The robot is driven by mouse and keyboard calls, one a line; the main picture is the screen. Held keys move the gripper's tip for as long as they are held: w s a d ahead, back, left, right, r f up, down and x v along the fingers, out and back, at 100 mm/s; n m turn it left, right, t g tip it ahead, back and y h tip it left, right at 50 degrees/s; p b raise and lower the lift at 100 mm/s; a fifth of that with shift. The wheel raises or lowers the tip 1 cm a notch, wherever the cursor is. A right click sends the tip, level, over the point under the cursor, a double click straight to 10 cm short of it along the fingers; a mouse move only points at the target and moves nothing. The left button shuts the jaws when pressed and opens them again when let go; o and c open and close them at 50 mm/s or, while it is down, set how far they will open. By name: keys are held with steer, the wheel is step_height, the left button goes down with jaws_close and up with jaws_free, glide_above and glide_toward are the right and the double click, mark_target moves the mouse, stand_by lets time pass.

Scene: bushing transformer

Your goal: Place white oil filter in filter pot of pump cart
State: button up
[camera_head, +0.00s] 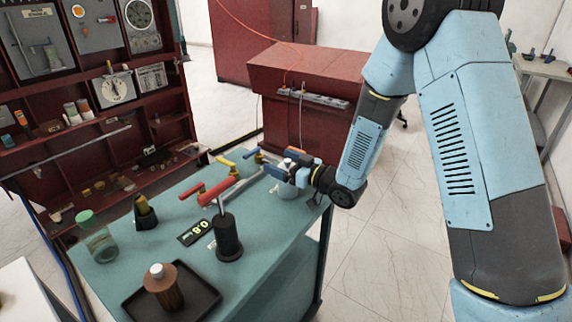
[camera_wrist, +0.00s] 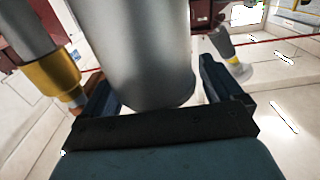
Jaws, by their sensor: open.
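The teal pump cart (camera_head: 150,225) stands in the middle of the head view. My gripper (camera_head: 284,172) is at its far right end, beside a pale cylinder (camera_head: 288,191) partly hidden behind it. In the wrist view a grey-white cylinder (camera_wrist: 145,55) stands between the open fingers of my gripper (camera_wrist: 162,88); I cannot tell whether the fingers touch it. Whether this is the white oil filter or the filter pot is unclear. A brown ribbed cylinder with a white top (camera_head: 163,285) stands on a black tray (camera_head: 202,300) at the cart's near end.
Red-handled valves (camera_head: 217,192), a black cylinder with a rod (camera_head: 228,240), a small display (camera_head: 194,232) and a green-lidded jar (camera_head: 99,241) are on the cart. A brass fitting (camera_wrist: 52,78) is close left of my gripper. Open floor (camera_head: 375,240) lies right of the cart.

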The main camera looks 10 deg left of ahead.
steer(key=v, duration=1.2)
steer(key=w+d+r+m+t+h, duration=0.2)
steer(key=w+d+r+t+h, duration=0.2)
steer(key=w+d+r+h, duration=0.3)
steer(key=s+d+r+m+h, duration=0.1)
steer(key=d+r+m+h, duration=0.15)
steer(key=d, duration=0.35)
steer(key=s+d+r+m+h, duration=0.2)
steer(key=d+r+h, duration=0.2)
steer(key=d, duration=0.2)
steer(key=s+d+r+m+g+h, duration=0.2)
steer(key=s+d+r+m+h, duration=0.25)
steer(key=s+d, duration=0.5)
steer(key=s+d+r+m+g+y, duration=0.1)
steer(key=s+r+m+g, duration=0.1)
steer(key=s, duration=1.3)
steer(key=shift+s+r+m+g, duration=0.3)
steer(key=shift+s+g, duration=0.1)
steer(key=shift+g, duration=0.2)
